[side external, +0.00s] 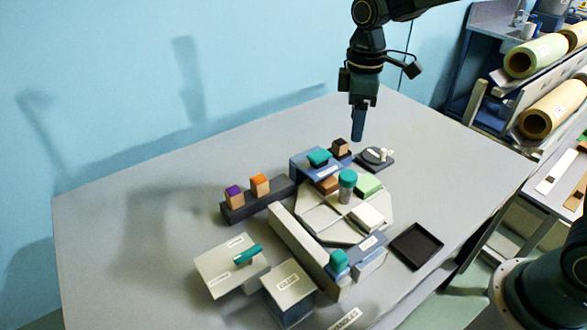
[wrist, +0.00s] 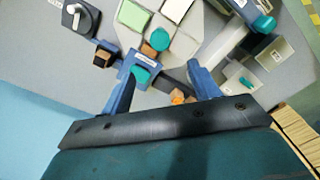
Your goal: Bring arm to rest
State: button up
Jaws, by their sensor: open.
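My gripper (side external: 357,137) points down above the back of the grey table (side external: 150,190), behind the group of objects and clear of them. In the wrist view its two blue fingers are spread apart with nothing held between them (wrist: 163,72). An orange-topped block (wrist: 177,97) shows between the fingers in that view, but it stands on a dark rack (side external: 262,203) on the table, away from the gripper. My arm reaches in from the top edge of the side view.
Below stand a blue holder (side external: 305,170) with a teal block, a dark dial (side external: 373,160) and a pale octagonal board (side external: 318,222) with several blocks. A black tray (side external: 416,246) and cream boxes (side external: 288,290) are nearer the front. The table's left side is clear; a blue wall is behind.

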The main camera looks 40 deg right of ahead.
jog(key=shift+s+r, duration=0.1)
jog(key=s+d+r+m+t, duration=0.2)
jog(key=s+d+r+m, duration=0.15)
jog(key=s+r, duration=0.55)
jog(key=s+d+f+m+t, duration=0.1)
jog(key=s+m+t, duration=0.2)
jog(key=s, duration=1.3)
jog(key=m, duration=0.2)
jog(key=shift+d+f+m+t, duration=0.25)
jog(key=shift+f+m+t, duration=0.05)
jog(key=shift+m, duration=0.05)
jog(key=shift+w, duration=0.1)
jog(key=w+a+n+g, duration=0.25)
jog(key=w+n, duration=0.25)
jog(key=w, duration=0.8)
jog(key=w+a+f+n+g, duration=0.2)
jog(key=w+f, duration=0.5)
jog(key=w, duration=0.5)
jog(key=shift+a+f+n+g, duration=0.3)
jog(key=shift+n+g, duration=0.25)
jog(key=shift+n, duration=0.55)
